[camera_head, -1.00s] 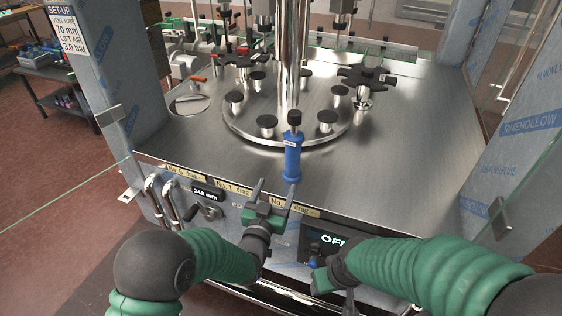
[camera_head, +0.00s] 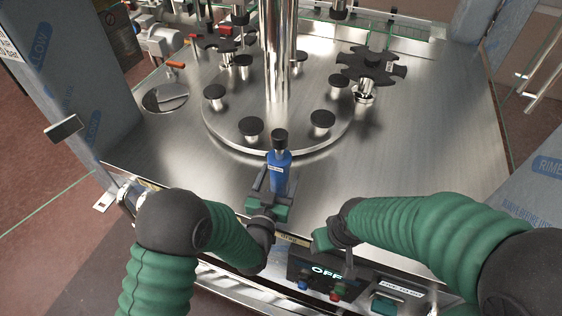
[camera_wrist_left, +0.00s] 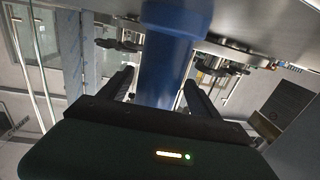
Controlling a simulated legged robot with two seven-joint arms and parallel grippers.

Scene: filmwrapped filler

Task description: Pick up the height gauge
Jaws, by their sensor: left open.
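The height gauge, a blue upright post (camera_head: 279,172) with a black knob on top and a white label, stands near the front edge of the steel table. My left gripper (camera_head: 275,184) is open at it, one finger on each side of its lower part. In the left wrist view the blue body (camera_wrist_left: 168,60) stands between the two open black fingers (camera_wrist_left: 158,86); I cannot tell whether they touch it. My right gripper (camera_head: 325,240) is by the table's front edge, right of the gauge, largely hidden by its own wrist; its opening does not show.
Behind the gauge is a round steel turntable (camera_head: 222,130) with several black-capped posts and a central column (camera_head: 278,60). A black star wheel (camera_head: 372,68) stands at the right. A control panel reading OFF (camera_head: 330,272) is in front. The table's right side is clear.

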